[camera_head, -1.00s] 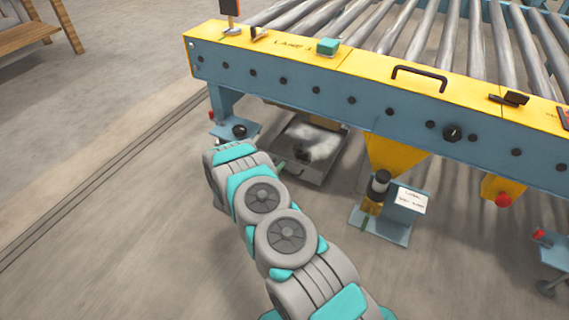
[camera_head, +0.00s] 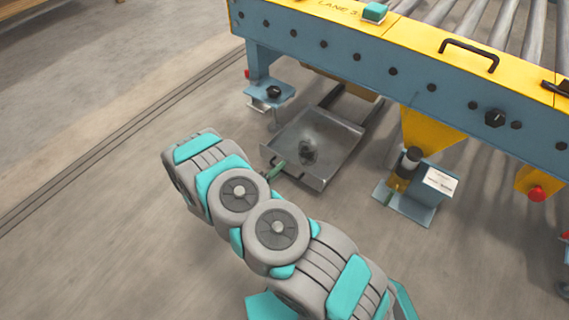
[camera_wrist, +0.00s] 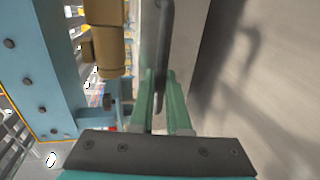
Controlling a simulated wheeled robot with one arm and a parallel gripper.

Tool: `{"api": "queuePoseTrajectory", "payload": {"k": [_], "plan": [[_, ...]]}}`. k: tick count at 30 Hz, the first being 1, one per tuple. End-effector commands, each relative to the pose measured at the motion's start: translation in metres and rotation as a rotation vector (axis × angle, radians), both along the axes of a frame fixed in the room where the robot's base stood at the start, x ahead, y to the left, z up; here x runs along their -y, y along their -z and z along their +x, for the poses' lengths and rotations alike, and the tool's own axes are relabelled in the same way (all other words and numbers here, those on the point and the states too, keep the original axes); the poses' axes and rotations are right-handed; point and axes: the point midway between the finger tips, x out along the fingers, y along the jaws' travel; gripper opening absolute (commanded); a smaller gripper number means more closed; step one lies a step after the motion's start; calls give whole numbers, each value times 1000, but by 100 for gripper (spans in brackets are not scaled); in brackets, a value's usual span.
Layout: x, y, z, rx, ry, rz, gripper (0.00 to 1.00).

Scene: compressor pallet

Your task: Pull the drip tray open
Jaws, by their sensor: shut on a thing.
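The drip tray (camera_head: 332,155) is a shallow grey metal tray with a dark stain on its floor. In the head view it stands out from under the conveyor frame on two dark rails. My gripper (camera_head: 276,170) is at the tray's front edge, its green fingers by the dark handle. In the wrist view my gripper (camera_wrist: 163,92) is shut on the dark tray handle (camera_wrist: 160,45), which runs down between the two fingers. The tray's grey front wall (camera_wrist: 190,45) is right beside them. My arm hides part of the floor in front.
The blue and yellow conveyor frame (camera_head: 340,62) spans above the tray. A blue foot bracket (camera_head: 270,94) is left of it. A yellow funnel (camera_head: 432,132) and a blue stand with a label (camera_head: 438,182) are close on the right. The floor at front left is clear.

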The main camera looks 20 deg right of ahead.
Motion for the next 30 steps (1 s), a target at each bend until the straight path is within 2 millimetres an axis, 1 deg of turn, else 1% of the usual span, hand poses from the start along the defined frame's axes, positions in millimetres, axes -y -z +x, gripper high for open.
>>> {"api": "queuePoseTrajectory", "payload": {"k": [11,12,15,24,26,30], "plan": [[-2,1,-1,-1,-1,2,0],[-2,1,-1,-1,-1,2,16],[-2,0,-1,0,-1,1,27],[-4,0,-2,0,-1,1,27],[-6,-1,-4,0,-2,1,27],[-20,-5,-13,0,-3,1,27]]}}
